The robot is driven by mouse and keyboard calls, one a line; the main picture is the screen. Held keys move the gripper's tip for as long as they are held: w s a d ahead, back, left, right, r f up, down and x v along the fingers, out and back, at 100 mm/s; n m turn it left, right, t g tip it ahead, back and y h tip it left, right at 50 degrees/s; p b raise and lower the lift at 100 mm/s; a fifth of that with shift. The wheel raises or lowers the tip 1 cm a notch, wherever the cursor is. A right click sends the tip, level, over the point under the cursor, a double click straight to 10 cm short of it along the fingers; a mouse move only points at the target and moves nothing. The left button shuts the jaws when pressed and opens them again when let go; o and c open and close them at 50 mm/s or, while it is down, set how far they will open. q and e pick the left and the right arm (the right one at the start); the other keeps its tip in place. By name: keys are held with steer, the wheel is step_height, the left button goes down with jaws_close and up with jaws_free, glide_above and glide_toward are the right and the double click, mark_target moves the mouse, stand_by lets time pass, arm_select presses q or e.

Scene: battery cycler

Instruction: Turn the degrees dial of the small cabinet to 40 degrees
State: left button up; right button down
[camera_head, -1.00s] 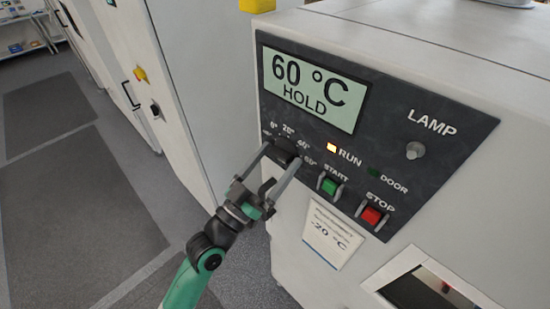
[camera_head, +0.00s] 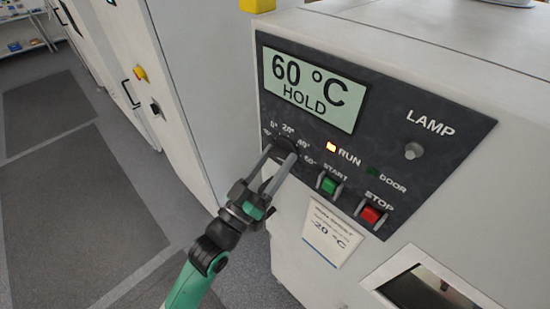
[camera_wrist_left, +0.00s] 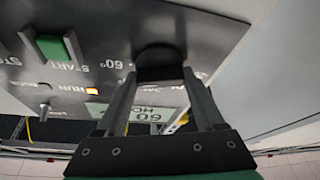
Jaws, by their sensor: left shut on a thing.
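The small cabinet (camera_head: 300,200) is pale, with a dark control panel (camera_head: 440,105) on its front. Its round black degrees dial (camera_head: 285,146) is at the panel's lower left, ringed by degree marks. My left gripper (camera_head: 281,153) is shut on the dial, one finger on each side. In the left wrist view the dial (camera_wrist_left: 158,60) sits between the two fingertips (camera_wrist_left: 160,74). The fingers partly cover the dial, and I cannot read its pointer. The display (camera_head: 312,88) reads 60 °C HOLD. My right gripper is not in view.
A green START button (camera_head: 328,186) and a red STOP button (camera_head: 371,215) sit right of the dial. The RUN light (camera_head: 331,147) glows orange; the DOOR light (camera_head: 371,171) is dark green. A lamp switch (camera_head: 413,151) is further right. A -20 °C label (camera_head: 332,231) is below.

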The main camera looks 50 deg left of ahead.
arm_select(q)
steer(key=shift+d+n+g+y+b, duration=0.1)
steer(key=shift+n+g+y+b, duration=0.3)
steer(key=shift+n+y+b, duration=0.75)
steer(key=shift+n+g+y+b, duration=0.1)
steer(key=shift+n+g+b, duration=0.5)
steer(key=shift+n, duration=1.1)
steer(key=shift+d+n+g+y+b, duration=0.15)
steer(key=shift+n+y+b, duration=0.5)
steer(key=shift+n+b, duration=0.65)
steer(key=shift+a+n, duration=0.1)
steer(key=shift+n, duration=0.15)
steer(key=o, duration=1.4)
steer(key=shift+r, duration=0.1)
